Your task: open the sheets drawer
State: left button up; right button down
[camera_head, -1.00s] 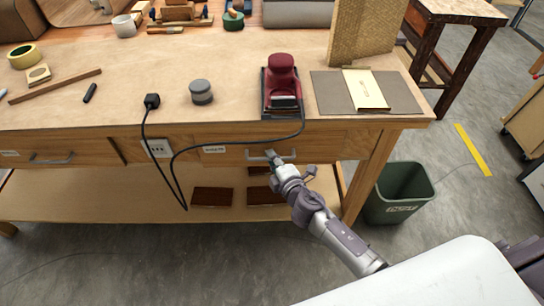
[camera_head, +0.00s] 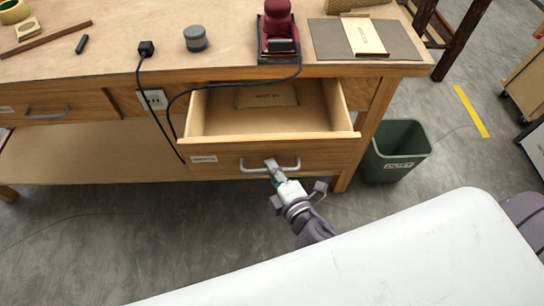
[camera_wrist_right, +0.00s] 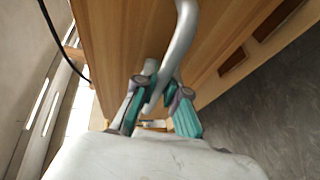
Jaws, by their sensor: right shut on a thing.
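The sheets drawer (camera_head: 226,158) under the bench top is pulled well out, and its inside shows from above. A flat tan packet or box (camera_head: 266,95) with dark print lies at the back inside it; the rest of the visible floor is bare. A small white label, too small to read, is on the left of the drawer front. My right gripper (camera_head: 274,168) is shut on the grey bar handle (camera_head: 291,165) of the drawer. The right wrist view shows the handle (camera_wrist_right: 183,38) between its fingers (camera_wrist_right: 158,100). My left gripper is not in view.
On the bench top (camera_head: 110,52) stand a red sander (camera_head: 278,28), a grey round tin (camera_head: 195,39) and a black plug (camera_head: 146,48). The sander's black cord hangs over the bench edge at the drawer's left. A green bin (camera_head: 398,152) stands on the floor at right.

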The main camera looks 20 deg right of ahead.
jog(key=shift+s+a, duration=0.15)
jog(key=shift+s, duration=0.55)
jog(key=c, duration=1.5)
grip_release()
jog(key=v, duration=0.7)
jog(key=shift+s, duration=0.25)
